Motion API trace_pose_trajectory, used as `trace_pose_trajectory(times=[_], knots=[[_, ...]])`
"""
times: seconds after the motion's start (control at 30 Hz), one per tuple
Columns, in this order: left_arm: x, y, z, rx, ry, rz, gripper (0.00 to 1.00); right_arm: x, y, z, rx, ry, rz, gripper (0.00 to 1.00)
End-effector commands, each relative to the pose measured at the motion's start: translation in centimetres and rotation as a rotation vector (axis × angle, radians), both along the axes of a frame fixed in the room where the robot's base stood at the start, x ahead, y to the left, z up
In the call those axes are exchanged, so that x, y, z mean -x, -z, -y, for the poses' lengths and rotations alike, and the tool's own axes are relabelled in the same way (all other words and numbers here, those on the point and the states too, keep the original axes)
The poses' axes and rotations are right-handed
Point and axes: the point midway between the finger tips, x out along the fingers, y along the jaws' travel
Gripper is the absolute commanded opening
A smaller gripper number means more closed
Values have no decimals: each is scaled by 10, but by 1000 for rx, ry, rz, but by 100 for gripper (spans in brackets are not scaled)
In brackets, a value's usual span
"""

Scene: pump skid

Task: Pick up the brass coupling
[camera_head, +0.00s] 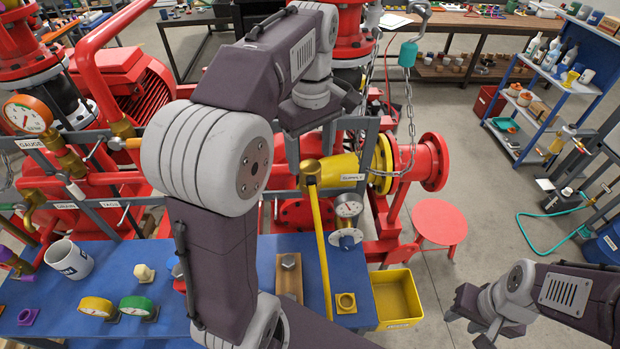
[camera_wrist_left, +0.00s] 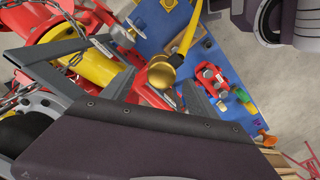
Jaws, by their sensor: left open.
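A small brass-yellow ring on a square base (camera_head: 346,303), possibly the brass coupling, sits near the blue bench's right front corner. A round brass valve end (camera_head: 311,168) with a long yellow lever (camera_head: 320,235) stands at the supply pipe; it also shows in the left wrist view (camera_wrist_left: 162,72). I cannot tell for sure which brass piece is the coupling. My left gripper (camera_head: 311,150) is open and empty, pointing down, with its fingers around or just above the brass valve end; contact is unclear. My right gripper (camera_head: 467,329) looks open and empty, right of the bench.
Red pump pipes and a hanging chain (camera_head: 409,125) stand behind. My left arm hides part of the bench.

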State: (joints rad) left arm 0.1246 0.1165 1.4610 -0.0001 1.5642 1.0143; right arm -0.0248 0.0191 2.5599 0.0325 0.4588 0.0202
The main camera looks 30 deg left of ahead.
Motion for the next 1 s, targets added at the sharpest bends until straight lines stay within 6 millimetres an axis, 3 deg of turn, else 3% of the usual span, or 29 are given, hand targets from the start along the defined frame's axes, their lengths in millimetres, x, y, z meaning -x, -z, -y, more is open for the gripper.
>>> trace_pose_trajectory(times=[0.2,0.47,0.57,0.73,1.0], knots=[[5,35,-1,1,0,-4,68,0,1,0,0,0,0,36],[5,40,-1,0,0,0,68,0,1,0,0,0,0,36],[5,40,-1,0,0,0,46,0,1,0,0,0,0,36],[4,40,-1,0,0,1,0,0,1,0,0,0,0,36],[4,38,-1,0,0,1,0,0,1,0,0,0,0,36]])
